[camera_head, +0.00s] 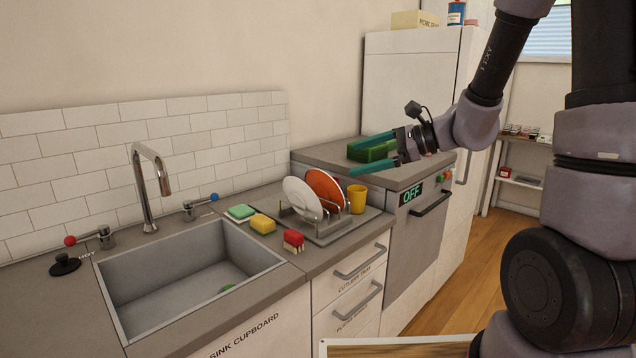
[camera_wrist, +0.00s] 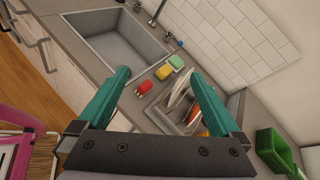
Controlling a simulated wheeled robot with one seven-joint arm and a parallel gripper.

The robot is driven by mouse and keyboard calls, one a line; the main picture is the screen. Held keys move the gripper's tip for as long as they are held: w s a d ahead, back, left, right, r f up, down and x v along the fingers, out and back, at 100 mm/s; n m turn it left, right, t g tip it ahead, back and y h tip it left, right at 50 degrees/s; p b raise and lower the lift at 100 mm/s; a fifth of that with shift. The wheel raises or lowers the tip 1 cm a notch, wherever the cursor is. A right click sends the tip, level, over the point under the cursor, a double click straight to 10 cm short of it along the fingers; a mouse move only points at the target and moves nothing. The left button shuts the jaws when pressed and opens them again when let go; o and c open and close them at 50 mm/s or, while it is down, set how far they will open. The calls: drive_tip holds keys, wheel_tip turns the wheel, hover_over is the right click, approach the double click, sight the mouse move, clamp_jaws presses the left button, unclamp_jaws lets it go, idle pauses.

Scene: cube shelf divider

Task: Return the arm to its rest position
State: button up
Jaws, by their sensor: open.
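My gripper (camera_head: 375,153) is open, its two teal fingers spread and pointing left in the head view. It is raised near the stove-side counter, in front of a green box (camera_head: 372,148). In the wrist view my gripper (camera_wrist: 160,88) has nothing between its fingers. The dish rack (camera_wrist: 178,116) and the counter show beyond it. My arm reaches in from the upper right of the head view.
The dish rack (camera_head: 318,225) holds a white plate (camera_head: 302,198) and an orange plate (camera_head: 325,187). A yellow cup (camera_head: 357,199) stands beside them. A tall white cabinet (camera_head: 410,80) stands behind.

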drive_tip(key=s+d+r+n+g+h, duration=0.1)
drive_tip(key=s+d+r+n+h, duration=0.15)
drive_tip(key=s+n, duration=0.2)
drive_tip(key=s+d+r+n+g+h, duration=0.1)
drive_tip(key=s+d+r+n+h, duration=0.1)
drive_tip(key=s+r+n, duration=0.3)
drive_tip(key=s+d+r+n+t+h, duration=0.3)
drive_tip(key=s+d+h, duration=0.3)
drive_tip(key=d, duration=0.4)
drive_tip(key=shift+r+t, duration=0.25)
drive_tip(key=shift+t, duration=0.55)
